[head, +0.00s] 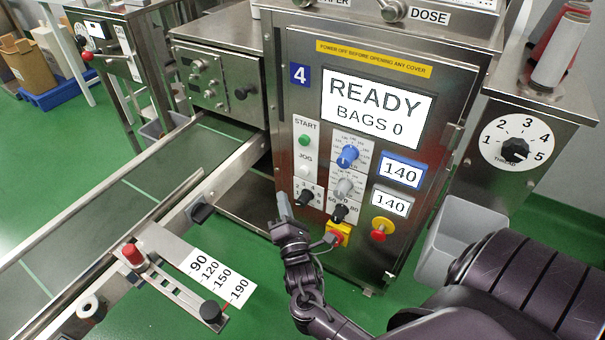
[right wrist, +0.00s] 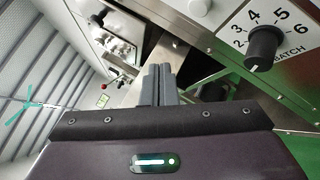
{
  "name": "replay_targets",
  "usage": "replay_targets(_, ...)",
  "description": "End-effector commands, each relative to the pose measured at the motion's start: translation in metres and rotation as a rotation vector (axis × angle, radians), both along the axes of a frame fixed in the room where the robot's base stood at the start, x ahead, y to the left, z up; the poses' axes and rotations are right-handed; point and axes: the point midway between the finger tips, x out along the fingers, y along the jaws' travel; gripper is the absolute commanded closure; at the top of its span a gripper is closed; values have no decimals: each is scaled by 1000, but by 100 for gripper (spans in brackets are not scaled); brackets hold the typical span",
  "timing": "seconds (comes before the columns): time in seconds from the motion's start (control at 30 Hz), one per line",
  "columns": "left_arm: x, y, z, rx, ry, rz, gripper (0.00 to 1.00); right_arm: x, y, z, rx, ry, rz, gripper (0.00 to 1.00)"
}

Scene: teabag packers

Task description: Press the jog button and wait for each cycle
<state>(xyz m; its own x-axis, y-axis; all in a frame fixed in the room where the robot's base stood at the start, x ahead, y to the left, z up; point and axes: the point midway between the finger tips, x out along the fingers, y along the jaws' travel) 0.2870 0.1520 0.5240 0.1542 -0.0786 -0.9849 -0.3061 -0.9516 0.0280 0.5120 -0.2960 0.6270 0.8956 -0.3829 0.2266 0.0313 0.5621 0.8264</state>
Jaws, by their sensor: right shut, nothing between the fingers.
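The white jog button (head: 305,171) is on the front panel of machine 4, below the green start button (head: 304,140). The screen (head: 377,108) reads READY, BAGS 0. My right gripper (head: 282,197) is just below and left of the jog button, near the panel's left edge; I cannot tell its exact gap from the panel. In the right wrist view its fingers (right wrist: 159,82) are shut together and empty. A white round button (right wrist: 197,5), probably jog, is cut by that view's top edge. My left gripper is not in view.
The batch knob (head: 307,197) is close right of my right gripper. A conveyor (head: 130,195) runs along the left. A grey bin (head: 460,235) stands at right.

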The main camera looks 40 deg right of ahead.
Motion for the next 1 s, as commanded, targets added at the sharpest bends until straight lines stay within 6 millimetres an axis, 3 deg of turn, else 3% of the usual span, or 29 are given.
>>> replay_targets(0.3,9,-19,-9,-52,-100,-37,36,18,-43,0,-3,-3,-1,100)
replay_targets(0.5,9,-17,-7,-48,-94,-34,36,24,-59,1,-1,-1,-1,100)
replay_targets(1.0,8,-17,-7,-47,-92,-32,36,27,-65,0,0,0,0,100)
